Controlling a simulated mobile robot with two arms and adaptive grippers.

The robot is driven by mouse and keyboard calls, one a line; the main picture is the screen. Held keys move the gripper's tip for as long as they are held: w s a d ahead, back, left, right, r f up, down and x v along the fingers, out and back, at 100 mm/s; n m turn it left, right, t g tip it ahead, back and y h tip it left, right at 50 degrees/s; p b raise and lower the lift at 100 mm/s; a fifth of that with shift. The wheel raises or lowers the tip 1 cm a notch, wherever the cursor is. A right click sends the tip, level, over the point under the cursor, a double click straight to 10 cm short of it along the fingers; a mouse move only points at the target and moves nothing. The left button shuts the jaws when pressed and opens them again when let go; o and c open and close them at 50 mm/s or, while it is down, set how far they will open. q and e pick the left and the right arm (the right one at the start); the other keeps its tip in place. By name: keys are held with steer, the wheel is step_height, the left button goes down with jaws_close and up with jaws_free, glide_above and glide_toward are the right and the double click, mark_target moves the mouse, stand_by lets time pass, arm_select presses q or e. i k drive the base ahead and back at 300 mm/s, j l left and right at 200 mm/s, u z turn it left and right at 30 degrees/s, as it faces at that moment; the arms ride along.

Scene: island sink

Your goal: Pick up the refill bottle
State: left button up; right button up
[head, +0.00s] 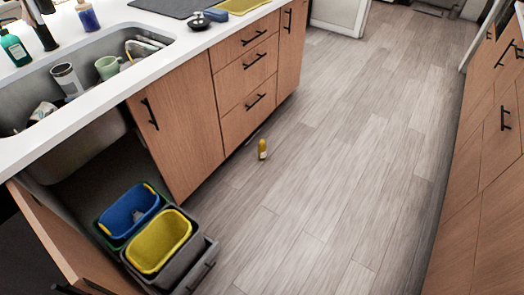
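A small yellow bottle (262,149) stands upright on the wooden floor, a little in front of the drawer cabinet. A green bottle (15,48) and a blue-purple bottle (88,15) stand on the counter behind the sink. No label can be read, so I cannot tell by marking which one is the refill bottle. Neither of my grippers shows in the head view.
The sink (45,85) holds cups and dishes. Below it, a cabinet door (45,235) is open and a pull-out with blue (113,221) and yellow (172,262) bins juts into the aisle. Cabinets (490,190) line the right. The floor between (340,180) is clear.

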mark_target(261, 148)
steer(key=i+l+u, duration=0.2)
steer(key=i+l, duration=0.2)
steer(key=i, duration=0.2)
steer(key=i+l+u, duration=0.15)
steer(key=i+l, duration=0.4)
